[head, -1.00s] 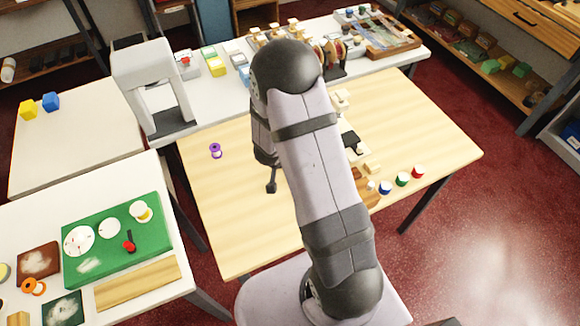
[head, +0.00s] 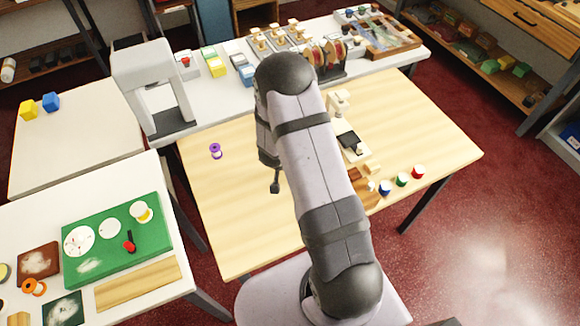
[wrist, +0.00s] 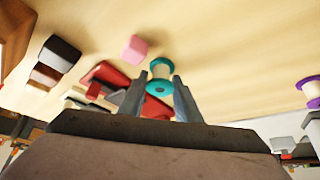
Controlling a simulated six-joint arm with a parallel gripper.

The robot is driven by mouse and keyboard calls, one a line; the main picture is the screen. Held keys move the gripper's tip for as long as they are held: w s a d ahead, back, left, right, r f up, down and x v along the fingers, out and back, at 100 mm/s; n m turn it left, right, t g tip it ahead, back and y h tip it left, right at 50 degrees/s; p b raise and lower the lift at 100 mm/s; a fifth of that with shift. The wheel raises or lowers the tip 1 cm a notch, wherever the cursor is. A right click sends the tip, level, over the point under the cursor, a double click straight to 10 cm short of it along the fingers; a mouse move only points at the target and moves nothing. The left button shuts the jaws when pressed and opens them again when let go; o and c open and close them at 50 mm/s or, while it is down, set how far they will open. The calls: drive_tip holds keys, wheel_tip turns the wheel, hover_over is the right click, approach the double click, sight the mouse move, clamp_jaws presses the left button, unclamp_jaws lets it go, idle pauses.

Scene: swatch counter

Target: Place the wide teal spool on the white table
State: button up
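The teal spool (wrist: 160,74) shows in the wrist view, with a pale winding between two teal flanges. It appears near the light wood table (wrist: 225,40), between the ends of my gripper's fingers. My gripper (wrist: 160,82) has its two grey fingers apart, one on each side of the spool; I see no clear grip on it. In the head view my arm hides the spool and the gripper. The white table could be either the one with the green board (head: 75,190) at the lower left or the one (head: 75,135) behind it.
A purple spool (head: 215,151) stands left of my arm and also shows in the wrist view (wrist: 312,88). A pink block (wrist: 135,48) is near the teal spool. Blue (head: 385,187), green (head: 402,179) and red (head: 418,171) spools stand at right. A grey arch-shaped machine (head: 150,85) stands behind.

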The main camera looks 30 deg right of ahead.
drive_tip(key=shift+c, duration=0.4)
wheel_tip(320, 180, up, 10)
drive_tip(key=p, duration=0.3)
drive_tip(key=shift+a+m, duration=0.1)
drive_tip(key=shift+m, duration=0.2)
